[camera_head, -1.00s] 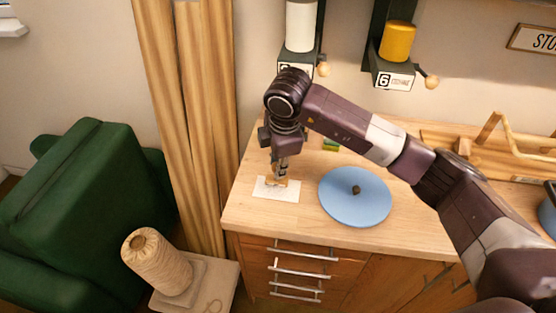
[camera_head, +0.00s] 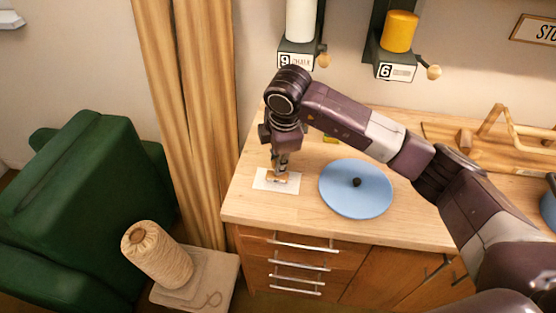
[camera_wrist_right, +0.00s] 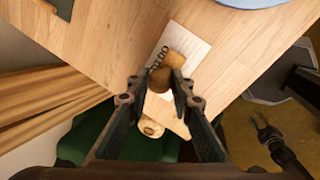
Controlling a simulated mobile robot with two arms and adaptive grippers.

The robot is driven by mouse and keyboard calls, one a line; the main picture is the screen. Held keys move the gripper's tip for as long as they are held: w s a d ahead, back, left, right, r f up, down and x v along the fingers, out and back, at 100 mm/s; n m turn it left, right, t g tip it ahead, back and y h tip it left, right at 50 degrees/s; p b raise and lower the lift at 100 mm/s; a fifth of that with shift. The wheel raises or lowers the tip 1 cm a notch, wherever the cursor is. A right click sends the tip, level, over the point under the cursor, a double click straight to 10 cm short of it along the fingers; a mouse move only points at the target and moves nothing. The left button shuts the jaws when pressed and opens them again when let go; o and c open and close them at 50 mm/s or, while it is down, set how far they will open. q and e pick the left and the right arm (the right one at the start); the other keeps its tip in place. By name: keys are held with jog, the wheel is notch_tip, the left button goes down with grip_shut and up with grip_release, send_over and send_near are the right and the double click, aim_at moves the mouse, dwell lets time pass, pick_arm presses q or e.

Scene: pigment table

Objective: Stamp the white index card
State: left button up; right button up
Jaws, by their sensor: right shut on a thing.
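The white index card (camera_head: 291,187) lies flat near the left end of the wooden counter. It also shows in the right wrist view (camera_wrist_right: 200,50), with dark letters along one edge. My right gripper (camera_head: 278,172) points down over the card, shut on a small wooden stamp (camera_wrist_right: 160,80). The stamp (camera_head: 277,178) covers part of the card; I cannot tell whether its face touches it. A small dark gripper (camera_wrist_right: 262,125), seemingly my left one, hangs at the right of the wrist view, its jaws too small to read.
A blue round plate (camera_head: 342,200) with a dark knob lies right of the card. A small green and yellow item (camera_head: 331,140) is partly hidden behind my arm. A wooden rack (camera_head: 490,140) stands at the right. A twine spool (camera_head: 158,257) and green armchair (camera_head: 80,200) are left of the counter.

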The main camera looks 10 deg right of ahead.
jog(key=shift+f+b, duration=0.45)
jog(key=shift+f, duration=0.1)
jog(key=shift+s+f, duration=0.1)
jog(key=shift+f, duration=0.05)
dwell(1.7)
jog(key=shift+w+p+v, duration=0.25)
jog(key=shift+p+v, duration=0.1)
jog(key=shift+v, duration=0.65)
jog(key=shift+w+r+p, duration=0.15)
jog(key=shift+r+p, duration=1)
jog(key=shift+r, duration=1.55)
